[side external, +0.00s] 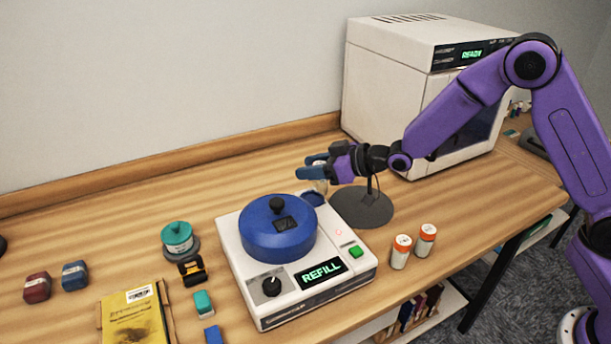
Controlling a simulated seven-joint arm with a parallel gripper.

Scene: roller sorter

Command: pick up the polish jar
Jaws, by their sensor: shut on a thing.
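My gripper (317,167) is above the wooden table, just behind the white machine. Its blue fingers are shut on a small pale object (319,185), mostly hidden by the fingers. I cannot tell for sure whether this is the polish jar, as no label is readable. A small blue round piece (313,198) shows right below it, at the back edge of the machine; whether they touch is unclear. A teal-lidded round jar (177,237) stands on the table at left, away from my gripper.
The white machine (345,284) has a blue round lid (277,230) and reads REFILL. A dark round stand (365,209) is under my wrist. Two orange-capped bottles (412,245) stand at right. A white oven-like box (385,85) reads READY. A yellow packet (135,318) lies front left.

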